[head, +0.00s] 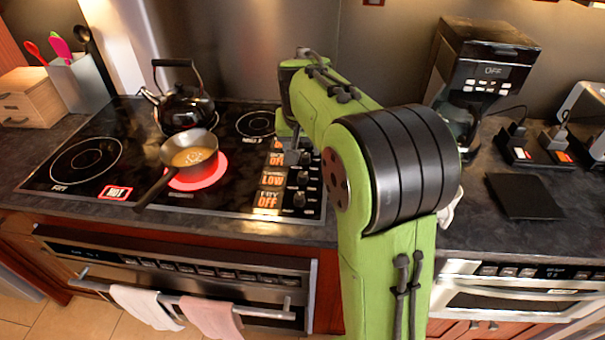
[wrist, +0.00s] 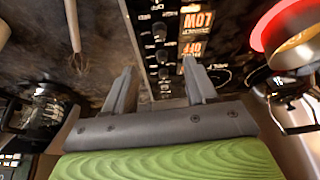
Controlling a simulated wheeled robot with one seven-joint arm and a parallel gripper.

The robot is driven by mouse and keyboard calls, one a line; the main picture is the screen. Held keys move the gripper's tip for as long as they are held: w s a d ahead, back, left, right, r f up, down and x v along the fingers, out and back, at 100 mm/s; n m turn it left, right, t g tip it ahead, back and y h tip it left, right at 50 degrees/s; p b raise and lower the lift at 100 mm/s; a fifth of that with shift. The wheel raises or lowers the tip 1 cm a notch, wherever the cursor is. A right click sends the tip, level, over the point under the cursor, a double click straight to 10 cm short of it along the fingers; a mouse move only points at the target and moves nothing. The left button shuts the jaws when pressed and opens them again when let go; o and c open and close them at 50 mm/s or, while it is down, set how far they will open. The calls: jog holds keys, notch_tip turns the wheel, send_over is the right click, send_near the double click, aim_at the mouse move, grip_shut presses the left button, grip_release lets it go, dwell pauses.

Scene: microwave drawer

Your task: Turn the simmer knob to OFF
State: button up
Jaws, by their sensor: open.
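The simmer knob (head: 302,178) is a small dark knob in the column at the cooktop's right side, beside a lit orange label (head: 271,180) reading LOW. In the wrist view, the LOW label (wrist: 197,20) is near the top, with a dark knob (wrist: 160,30) beside it. My gripper (wrist: 157,72) is open and empty, its two grey fingers spread either side of the knob column. In the head view my gripper (head: 291,157) hangs over the rear of the column, partly hidden by my arm. No finger visibly touches the simmer knob.
A pan (head: 190,153) of yellow food sits on the glowing red burner (head: 212,170). A black kettle (head: 184,106) stands behind it. Other knobs, including the front one (head: 299,199), are close by. A coffee maker (head: 478,75) stands at right.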

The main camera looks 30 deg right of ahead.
aim_at(303, 175)
jog(key=b+x, duration=0.3)
jog(key=x, duration=1.3)
jog(key=shift+w+d, duration=0.15)
jog(key=shift+w, duration=0.1)
jog(key=shift+c, duration=0.4)
grip_shut()
